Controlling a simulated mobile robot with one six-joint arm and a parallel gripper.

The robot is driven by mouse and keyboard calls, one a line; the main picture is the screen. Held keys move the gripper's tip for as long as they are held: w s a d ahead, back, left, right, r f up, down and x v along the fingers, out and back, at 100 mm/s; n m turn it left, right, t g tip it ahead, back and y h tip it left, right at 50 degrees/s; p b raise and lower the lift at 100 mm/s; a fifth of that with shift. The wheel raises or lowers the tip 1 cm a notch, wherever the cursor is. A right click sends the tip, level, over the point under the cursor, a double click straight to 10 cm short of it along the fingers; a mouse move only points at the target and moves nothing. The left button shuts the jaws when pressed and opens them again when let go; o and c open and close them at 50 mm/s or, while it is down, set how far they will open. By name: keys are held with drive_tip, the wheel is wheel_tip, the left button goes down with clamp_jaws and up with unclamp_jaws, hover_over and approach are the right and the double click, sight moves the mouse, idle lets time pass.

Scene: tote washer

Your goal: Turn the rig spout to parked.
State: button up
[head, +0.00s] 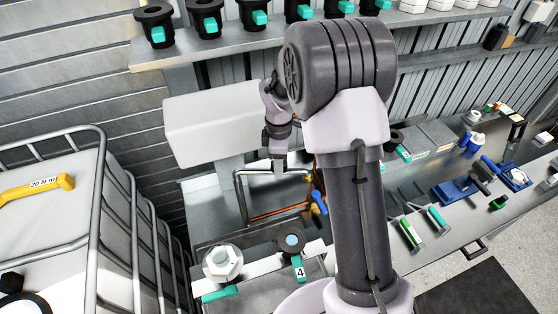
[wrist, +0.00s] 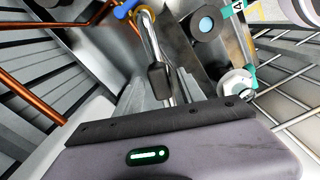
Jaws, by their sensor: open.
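The rig spout (head: 241,196) is a bent bare-metal tube over the sink, left of my arm in the head view. It rises from the back of the valve area and has a level upper run. In the wrist view the spout (wrist: 152,42) runs down the middle toward my gripper, with a dark sleeve on it. My gripper (head: 278,167) is open, pointing down at the spout's upper run. In the wrist view its pale fingers (wrist: 161,84) appear on either side of the tube. I cannot tell whether they touch it.
A white nut-shaped fitting (head: 222,263) and a dark round valve (head: 291,242) with a teal tag marked 4 stand in front. A caged white tank (head: 60,215) is at left. A large pale box (head: 222,127) hangs behind my gripper. Tools cover the bench at right.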

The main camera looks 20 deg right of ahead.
wheel_tip(320, 180, up, 17)
drive_tip(key=shift+r, duration=0.2)
